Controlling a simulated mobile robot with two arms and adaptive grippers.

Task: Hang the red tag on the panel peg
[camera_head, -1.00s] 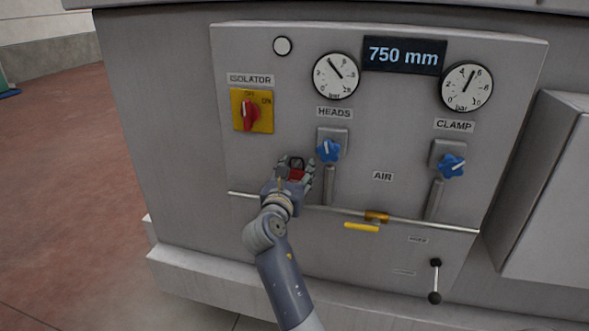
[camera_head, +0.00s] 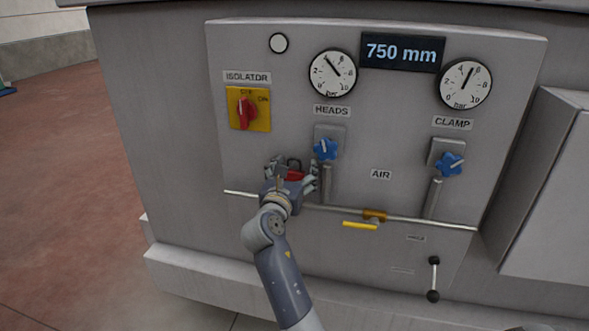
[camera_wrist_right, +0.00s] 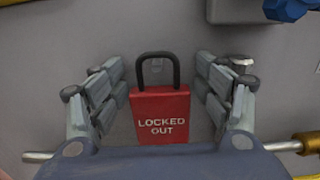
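The red tag (camera_wrist_right: 161,117) reads "LOCKED OUT" and has a black loop (camera_wrist_right: 157,58) at its top. It is upright, close against the grey panel. A small pale spot shows inside the loop, perhaps the peg; I cannot tell surely whether the loop is around it. My right gripper (camera_wrist_right: 163,88) is open, with its fingers on either side of the tag and narrow gaps between. In the head view the right gripper (camera_head: 292,170) is low on the panel, below and right of the isolator, with the tag (camera_head: 295,175) between its fingers. My left gripper is not in view.
The yellow isolator plate (camera_head: 262,110) with its red switch is above left. A blue knob (camera_head: 325,149) is just above right of the gripper. A pipe (camera_head: 410,217) with a yellow-handled valve (camera_head: 360,225) runs below right. Open floor (camera_head: 60,190) lies at left.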

